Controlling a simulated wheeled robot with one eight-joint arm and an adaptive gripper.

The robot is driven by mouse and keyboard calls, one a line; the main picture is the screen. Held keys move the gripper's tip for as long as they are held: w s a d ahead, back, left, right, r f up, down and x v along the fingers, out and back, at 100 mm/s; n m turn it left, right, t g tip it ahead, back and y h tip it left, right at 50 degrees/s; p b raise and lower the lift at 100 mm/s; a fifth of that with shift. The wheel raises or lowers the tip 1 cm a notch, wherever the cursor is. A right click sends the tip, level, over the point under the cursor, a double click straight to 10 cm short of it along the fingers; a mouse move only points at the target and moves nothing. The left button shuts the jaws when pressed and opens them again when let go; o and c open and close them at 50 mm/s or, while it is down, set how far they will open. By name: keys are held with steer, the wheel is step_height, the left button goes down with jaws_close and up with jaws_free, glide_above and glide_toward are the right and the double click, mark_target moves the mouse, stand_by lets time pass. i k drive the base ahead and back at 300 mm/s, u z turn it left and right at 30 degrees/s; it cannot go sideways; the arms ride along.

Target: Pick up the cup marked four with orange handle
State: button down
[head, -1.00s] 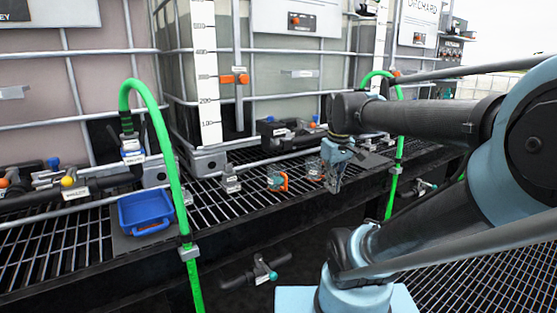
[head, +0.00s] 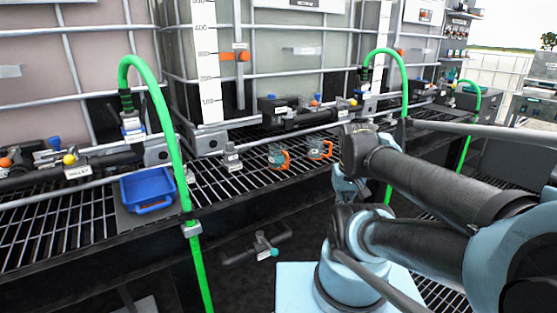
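Two small clear cups with orange handles stand on the dark metal grating in the head view. One cup (head: 276,156) is on the left and the other cup (head: 317,148) is just to its right. The marks on both are too small to read. My gripper (head: 345,196) hangs in front of the grating's edge, right of and nearer than the cups, apart from both. Its fingers are small and partly merged with my arm behind, so I cannot tell how far apart they are.
A blue tray (head: 147,188) lies on the grating at the left. A green hose (head: 165,125) rises in front of it; another green hose (head: 403,95) stands right of the cups. A grey rail and pipes with valves (head: 290,110) run behind the cups.

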mark_target(278, 158)
steer(key=k, duration=1.3)
steer(key=z, duration=0.35)
steer(key=i, duration=0.85)
steer(key=u, duration=0.35)
